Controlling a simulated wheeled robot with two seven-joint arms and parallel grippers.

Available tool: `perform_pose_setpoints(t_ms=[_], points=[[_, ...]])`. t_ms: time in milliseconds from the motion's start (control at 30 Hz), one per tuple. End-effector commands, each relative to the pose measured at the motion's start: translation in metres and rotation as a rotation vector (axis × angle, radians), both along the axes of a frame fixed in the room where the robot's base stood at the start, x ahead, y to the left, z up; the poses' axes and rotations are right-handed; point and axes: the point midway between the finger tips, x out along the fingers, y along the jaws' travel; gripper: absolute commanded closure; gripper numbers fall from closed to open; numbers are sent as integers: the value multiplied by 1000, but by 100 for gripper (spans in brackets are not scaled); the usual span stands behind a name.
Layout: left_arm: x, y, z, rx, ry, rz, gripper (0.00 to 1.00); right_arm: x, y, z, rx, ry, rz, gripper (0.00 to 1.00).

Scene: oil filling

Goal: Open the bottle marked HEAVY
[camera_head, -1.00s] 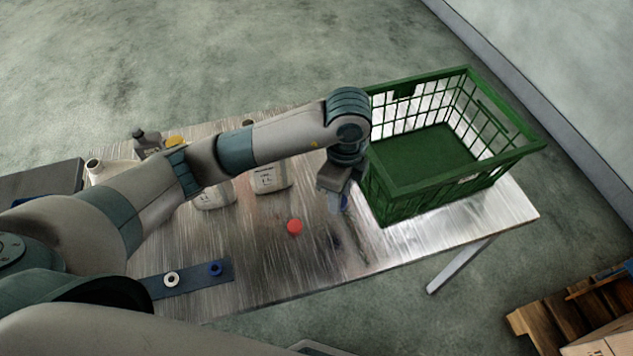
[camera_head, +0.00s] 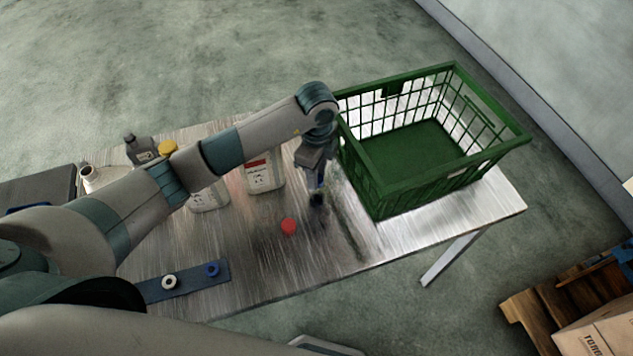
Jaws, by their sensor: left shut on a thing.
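My left gripper (camera_head: 316,190) is in front of the green basket's near left side, pointing down over the table. It is shut on a small dark bluish thing (camera_head: 317,200), too small and blurred to name. A white jug with a red label (camera_head: 263,177) stands left of the gripper, apart from it. Another white jug (camera_head: 211,197) stands further left, partly hidden by my arm. No label is legible, so I cannot tell which bottle is marked HEAVY. A round red cap (camera_head: 288,226) lies on the table in front of the gripper. My right gripper is not in view.
The green basket (camera_head: 378,201) stands on the table (camera_head: 490,205). A dark bottle (camera_head: 139,151), a yellow cap (camera_head: 167,147) and a white bottle (camera_head: 91,178) are at the left. A dark strip (camera_head: 190,283) holds a white and a blue ring. The table front is mostly clear.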

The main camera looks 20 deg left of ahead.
Motion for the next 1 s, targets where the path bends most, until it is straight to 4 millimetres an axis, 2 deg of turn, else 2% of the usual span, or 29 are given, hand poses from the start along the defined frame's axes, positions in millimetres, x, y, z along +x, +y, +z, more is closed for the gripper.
perform_pose_setpoints(t_ms=[167, 400, 833, 867, 900, 933, 1000], points=[[-1, 0, -11, 1, 4, 2, 100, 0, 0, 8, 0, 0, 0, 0], [-1, -1, -37, -1, 2, 1, 100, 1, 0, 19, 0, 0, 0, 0], [0, 0, -44, 0, 0, 0, 100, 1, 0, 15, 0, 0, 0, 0], [0, 0, -43, 0, 0, 0, 71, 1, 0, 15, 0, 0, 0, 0], [0, 0, -43, 0, 0, 0, 61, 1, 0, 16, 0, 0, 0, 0], [0, 0, -43, 0, 0, 0, 54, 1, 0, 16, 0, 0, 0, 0], [0, 0, -43, 0, 0, 0, 54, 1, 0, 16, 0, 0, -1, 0]])
